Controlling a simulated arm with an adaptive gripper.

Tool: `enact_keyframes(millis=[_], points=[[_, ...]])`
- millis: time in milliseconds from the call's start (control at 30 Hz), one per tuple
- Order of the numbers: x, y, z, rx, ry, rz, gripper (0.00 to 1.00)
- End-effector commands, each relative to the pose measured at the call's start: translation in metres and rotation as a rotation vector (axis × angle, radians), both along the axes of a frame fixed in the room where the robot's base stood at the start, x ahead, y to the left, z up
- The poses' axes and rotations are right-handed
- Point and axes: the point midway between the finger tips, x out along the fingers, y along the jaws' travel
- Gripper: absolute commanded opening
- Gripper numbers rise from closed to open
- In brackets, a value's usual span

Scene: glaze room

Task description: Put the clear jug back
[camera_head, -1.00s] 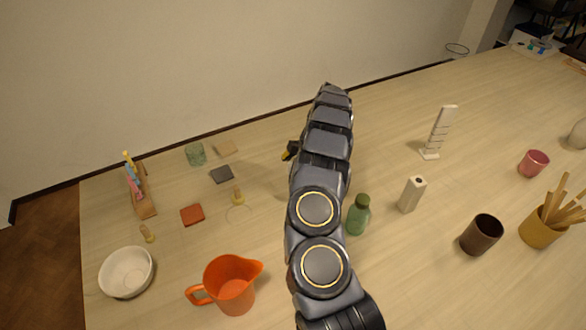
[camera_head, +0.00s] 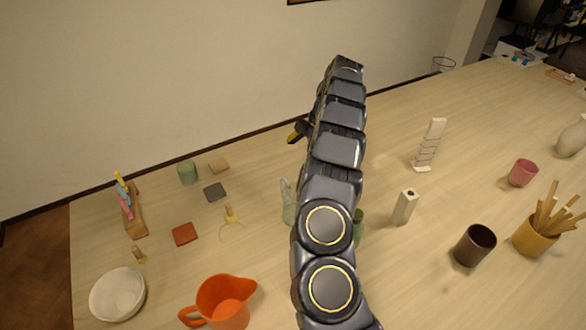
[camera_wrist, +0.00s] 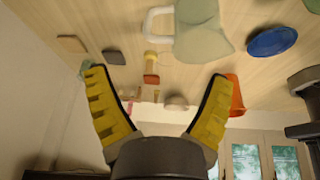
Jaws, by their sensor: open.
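The clear jug, pale green and see-through, shows in the head view (camera_head: 288,203) just left of my arm, which hides part of it. In the wrist view the jug (camera_wrist: 203,30) is at the top, with its pale handle to the left. It appears to stand on the table. My gripper (camera_wrist: 156,98) is open, with nothing between its yellow fingers, and is apart from the jug. In the head view only a bit of my gripper (camera_head: 299,131) shows at the left of the arm's far end.
An orange jug (camera_head: 221,303) and a white bowl (camera_head: 118,294) are at the front left. A thin ring outline (camera_head: 232,226) lies around a small yellow-topped item. A green bottle (camera_head: 358,228) is partly behind my arm. A white block (camera_head: 404,207) and dark cup (camera_head: 474,246) stand to the right.

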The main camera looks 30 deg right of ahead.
Motion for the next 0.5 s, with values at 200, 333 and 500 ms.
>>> enact_keyframes(millis=[200, 333, 500], points=[[-0.001, -0.004, 0.011, 0.000, 0.000, 0.001, 0.83], [0.000, 0.003, 0.017, 0.008, 0.004, -0.009, 0.83], [-0.002, 0.052, 0.054, 0.056, 0.057, -0.087, 0.83]])
